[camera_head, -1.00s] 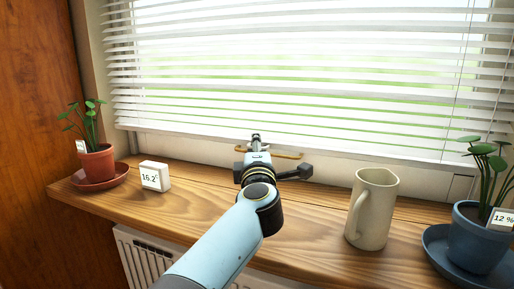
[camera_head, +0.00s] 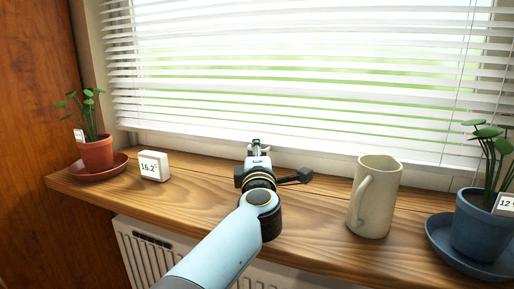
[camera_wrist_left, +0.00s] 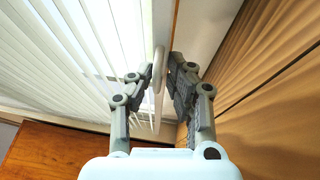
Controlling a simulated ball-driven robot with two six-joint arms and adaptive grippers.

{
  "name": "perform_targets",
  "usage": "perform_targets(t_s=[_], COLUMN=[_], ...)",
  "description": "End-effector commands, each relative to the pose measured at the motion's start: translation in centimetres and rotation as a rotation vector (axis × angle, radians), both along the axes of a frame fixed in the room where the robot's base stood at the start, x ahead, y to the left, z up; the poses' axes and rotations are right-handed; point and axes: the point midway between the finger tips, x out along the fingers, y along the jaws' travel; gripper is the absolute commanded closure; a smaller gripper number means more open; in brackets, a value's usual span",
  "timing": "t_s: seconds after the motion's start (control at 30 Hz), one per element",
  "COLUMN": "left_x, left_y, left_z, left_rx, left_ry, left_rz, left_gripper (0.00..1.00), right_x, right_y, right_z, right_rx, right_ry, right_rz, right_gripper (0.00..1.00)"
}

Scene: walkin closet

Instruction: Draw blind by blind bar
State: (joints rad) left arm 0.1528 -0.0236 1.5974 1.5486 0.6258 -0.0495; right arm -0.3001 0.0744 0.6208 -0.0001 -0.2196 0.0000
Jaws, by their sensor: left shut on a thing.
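The white slatted blind (camera_head: 300,70) hangs over the window, its bottom edge close above the wooden sill. Its slats also show at left in the left wrist view (camera_wrist_left: 60,60). My left gripper (camera_head: 256,146) is at the blind's lower edge, left of centre, above the sill. In the left wrist view the gripper (camera_wrist_left: 162,75) is shut on the pale blind bar (camera_wrist_left: 158,68), seen end-on between the fingers. In the head view, my wrist partly hides the fingertips and grip. My right gripper is in neither view.
The wooden sill (camera_head: 210,195) holds a small white display (camera_head: 154,166) and a red potted plant (camera_head: 97,153) at left. A beige mug (camera_head: 378,205) and a blue potted plant (camera_head: 478,225) stand at right. Bare sill lies between display and mug.

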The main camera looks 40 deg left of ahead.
Motion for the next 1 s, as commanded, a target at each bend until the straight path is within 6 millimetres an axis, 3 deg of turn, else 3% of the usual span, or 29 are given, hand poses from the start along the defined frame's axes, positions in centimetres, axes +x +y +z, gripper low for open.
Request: perform_targets(t_s=[0.1,0.13,0.23,0.57,1.0], left_x=[0.0,0.0,0.0,-0.4,-5.7], left_y=[0.0,0.0,0.0,-0.4,-4.2], left_z=[0.2,0.2,0.2,0.1,-0.7], left_rx=[-0.002,-0.002,-0.002,-0.001,-0.002], left_ry=[-0.003,-0.003,-0.003,-0.001,-0.002], left_rz=[-0.001,-0.001,-0.001,-0.001,-0.001], left_gripper=[1.00,0.82,0.69,0.69,0.69], right_x=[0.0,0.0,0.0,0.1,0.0], right_y=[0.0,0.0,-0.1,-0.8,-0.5], right_z=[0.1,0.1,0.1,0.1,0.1], right_rx=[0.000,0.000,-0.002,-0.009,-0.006], right_ry=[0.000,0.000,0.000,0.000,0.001], right_rz=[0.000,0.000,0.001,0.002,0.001], right_gripper=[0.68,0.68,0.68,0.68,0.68])
